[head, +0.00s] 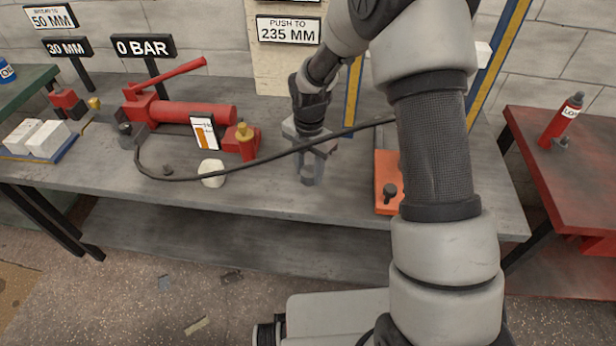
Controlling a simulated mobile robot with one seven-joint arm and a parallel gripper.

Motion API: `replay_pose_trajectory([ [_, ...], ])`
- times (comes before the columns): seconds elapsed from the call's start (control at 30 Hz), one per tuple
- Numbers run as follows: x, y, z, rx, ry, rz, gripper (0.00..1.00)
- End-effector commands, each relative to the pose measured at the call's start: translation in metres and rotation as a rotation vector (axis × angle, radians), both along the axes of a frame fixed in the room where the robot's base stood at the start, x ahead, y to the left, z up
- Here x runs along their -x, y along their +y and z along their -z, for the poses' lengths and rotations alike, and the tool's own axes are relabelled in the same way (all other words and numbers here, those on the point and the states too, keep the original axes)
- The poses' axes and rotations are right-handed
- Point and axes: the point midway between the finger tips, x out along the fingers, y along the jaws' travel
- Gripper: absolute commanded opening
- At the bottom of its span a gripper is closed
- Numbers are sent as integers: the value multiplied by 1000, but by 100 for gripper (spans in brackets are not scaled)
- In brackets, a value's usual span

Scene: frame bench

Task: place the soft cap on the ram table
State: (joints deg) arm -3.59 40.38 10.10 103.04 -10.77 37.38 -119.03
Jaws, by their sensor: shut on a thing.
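My gripper (311,168) points down over the middle of the grey bench. It is shut on a small grey thing (308,174), mostly hidden between its fingers; I cannot tell whether this is the soft cap. A pale, off-white rounded piece (211,172) lies on the bench to the left of my gripper, apart from it, next to the black hose; it may be a cap.
A red hand pump (190,112) with a gauge card stands on the bench (110,165), left. A black hose (255,160) runs across the bench beside my gripper. An orange plate (383,207) with a dark knob lies right. White blocks (47,139) sit far left.

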Motion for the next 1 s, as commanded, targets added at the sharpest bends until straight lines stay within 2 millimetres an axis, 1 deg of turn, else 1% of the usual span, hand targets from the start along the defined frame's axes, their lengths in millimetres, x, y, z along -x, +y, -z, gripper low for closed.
replay_pose_trajectory([
  [0.03, 1, 0, 10, 1, 3, -1, 12],
  [0.1, 1, 0, 21, 1, 3, -1, 12],
  [0.17, 1, 1, 27, 0, 3, -1, 12],
  [0.4, 0, 0, 28, 0, 1, 0, 12],
  [0.53, 0, 0, 32, 0, 1, 0, 12],
  [0.57, 0, 0, 32, 0, 1, 0, 39],
  [0.6, 0, 0, 31, 0, 1, 0, 46],
  [0.67, 0, 0, 31, 0, 1, 0, 56],
  [0.9, 0, 0, 31, 0, 1, 0, 56],
  [1.0, 0, 0, 27, 0, 1, 0, 56],
])
